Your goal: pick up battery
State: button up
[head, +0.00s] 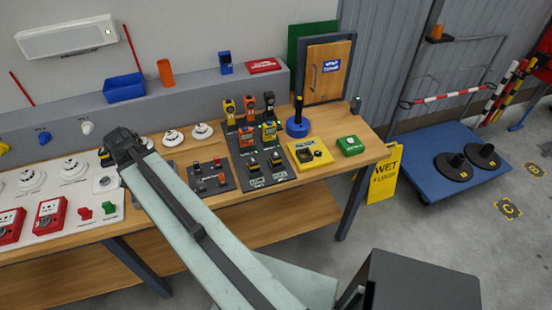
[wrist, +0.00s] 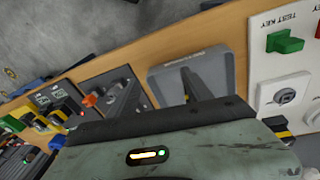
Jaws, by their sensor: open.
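Small black-and-yellow blocks look like batteries; I cannot tell which one the task means. One black-and-yellow block (head: 105,157) is partly hidden beside my gripper (head: 124,144) in the head view. It seems to show at the lower right of the wrist view (wrist: 277,125), partly covered by my wrist. Two similar blocks sit upright on the dark board, a left one (head: 254,166) and a right one (head: 275,160). My gripper is open above the left part of the bench, apart from those two. Its fingertips are hard to make out, and nothing is seen held.
A grey tray (wrist: 163,78) lies below my gripper. A white plate with a key switch (wrist: 284,96) is beside it. A switch panel (head: 211,178), gas detectors (head: 247,135), a yellow tray (head: 324,157) and a green box (head: 351,146) crowd the wooden bench (head: 372,148).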

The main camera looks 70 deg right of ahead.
jog(key=s+d+r+m+g, duration=0.1)
jog(key=s+d+m, duration=0.3)
jog(key=s+d, duration=0.3)
jog(key=s+d+r+m, duration=0.1)
jog(key=s+d+m, duration=0.3)
jog(key=d, duration=0.5)
jog(key=r+m+g+p, duration=0.1)
jog(key=m+g, duration=0.1)
jog(key=m, duration=0.6)
send_over(276, 155)
jog(key=w+a, duration=0.2)
jog(key=shift+d+f+h+b, duration=0.25)
jog(key=shift+f+h+b, duration=0.15)
jog(key=shift+f+b, duration=0.65)
jog(key=b+x, duration=0.5)
jog(key=shift+s+d+f, duration=0.2)
jog(key=shift+f, duration=0.15)
jog(key=shift+r, duration=0.2)
grip_shut()
